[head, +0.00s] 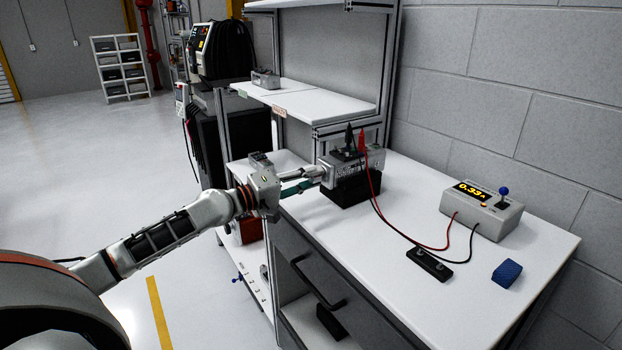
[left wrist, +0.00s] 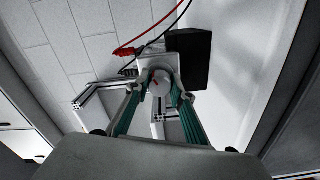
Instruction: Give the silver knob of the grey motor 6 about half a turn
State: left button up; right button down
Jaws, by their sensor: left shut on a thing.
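The grey motor (head: 352,168) sits on a black block (head: 352,190) on the white workbench, with its knob end facing left toward my arm. My left gripper (head: 318,173) reaches in from the left and its fingers meet that end. In the left wrist view, the silver knob (left wrist: 159,83) with a small red mark lies between the teal-padded fingertips of my left gripper (left wrist: 160,92), which are shut on it. The motor body (left wrist: 150,62) shows behind the knob. In the head view the fingers mostly hide the knob. My right gripper is in neither view.
Red and black leads run from clips on the motor to a meter box (head: 484,208) reading about 0.33, with a blue-tipped lever. A black terminal strip (head: 429,265) and a blue block (head: 507,273) lie on the workbench (head: 400,190). A shelf (head: 320,98) stands behind.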

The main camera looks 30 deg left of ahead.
pick_arm(q)
jog(key=o, duration=1.1)
jog(key=shift+o, duration=0.2)
jog(key=shift+s, duration=0.1)
jog(key=v, duration=1.2)
jog(key=shift+f, duration=0.1)
